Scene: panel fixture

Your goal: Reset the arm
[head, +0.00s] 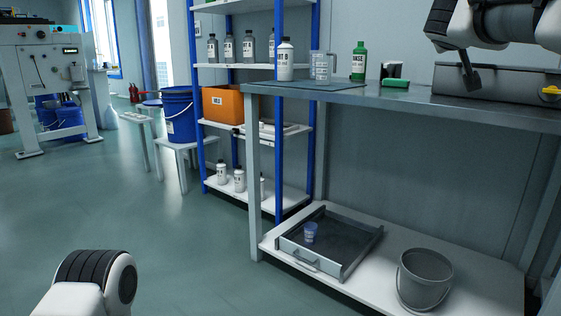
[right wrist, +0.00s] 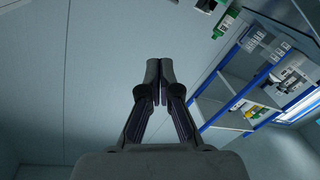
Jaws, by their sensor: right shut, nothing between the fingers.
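My right gripper (head: 470,80) hangs at the upper right of the head view, in front of or above the long grey box on the bench; I cannot tell whether it touches the box. In the right wrist view the right gripper (right wrist: 159,68) has its fingertips together, with nothing between them, against a plain wall. My right arm (head: 490,20) comes in from the right edge. Only a rounded white and black link of my left arm (head: 95,280) shows at the lower left; its gripper is out of the frame.
The bench (head: 410,98) carries a long grey box (head: 500,82), a white bottle (head: 285,60), a clear jug (head: 320,66) and a green bottle (head: 359,62). Open floor lies left.

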